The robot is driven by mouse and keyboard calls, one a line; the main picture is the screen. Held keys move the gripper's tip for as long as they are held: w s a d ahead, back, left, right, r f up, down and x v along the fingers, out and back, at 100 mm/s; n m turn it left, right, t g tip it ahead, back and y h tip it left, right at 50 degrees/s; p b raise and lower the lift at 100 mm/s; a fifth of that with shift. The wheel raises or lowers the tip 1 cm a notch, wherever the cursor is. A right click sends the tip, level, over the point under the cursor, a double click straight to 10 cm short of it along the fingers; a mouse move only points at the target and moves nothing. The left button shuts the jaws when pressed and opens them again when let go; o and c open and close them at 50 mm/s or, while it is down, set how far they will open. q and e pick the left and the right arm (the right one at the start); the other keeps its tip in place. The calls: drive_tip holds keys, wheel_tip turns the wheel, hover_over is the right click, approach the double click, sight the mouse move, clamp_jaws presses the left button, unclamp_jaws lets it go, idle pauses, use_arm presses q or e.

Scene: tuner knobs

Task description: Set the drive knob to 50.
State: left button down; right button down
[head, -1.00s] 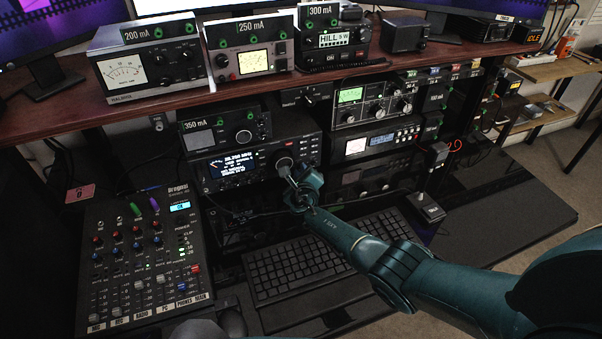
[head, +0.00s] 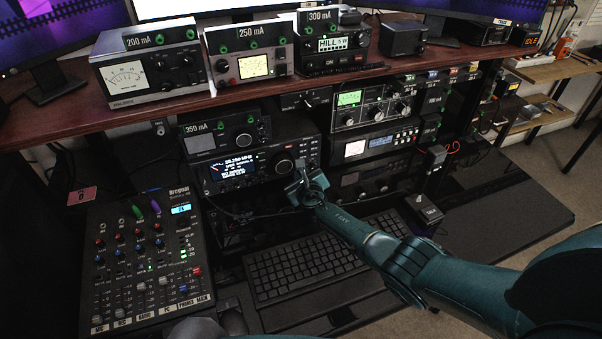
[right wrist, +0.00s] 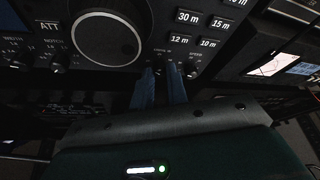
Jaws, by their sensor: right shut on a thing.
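The radio (head: 228,170) with a lit blue display (head: 230,167) and a large dial (head: 284,164) stands on the shelf under the desk. My right gripper (head: 300,168) is at the lower right of its front panel. In the right wrist view the fingers (right wrist: 161,72) are close together around a small knob below and right of the large dial (right wrist: 106,40). The display's text is too small to read surely. My left gripper is not in view.
Band buttons (right wrist: 188,17) sit above the gripper, and a small knob (right wrist: 191,70) marked SPEED is close to its right. A keyboard (head: 315,255) and a mixer (head: 145,260) lie below. Other radio units (head: 375,145) stand to the right.

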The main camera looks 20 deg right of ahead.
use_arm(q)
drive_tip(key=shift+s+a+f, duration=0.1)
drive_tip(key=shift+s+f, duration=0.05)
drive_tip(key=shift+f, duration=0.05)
use_arm(e)
drive_tip(key=shift+d+m+y, duration=0.15)
drive_tip(key=shift+m+y, duration=0.35)
drive_tip(key=shift+m, duration=0.1)
drive_tip(key=shift+m+y, duration=0.3)
drive_tip(key=shift+m, duration=0.1)
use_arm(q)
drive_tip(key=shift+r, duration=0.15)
use_arm(e)
drive_tip(key=c, duration=1.4)
unclamp_jaws()
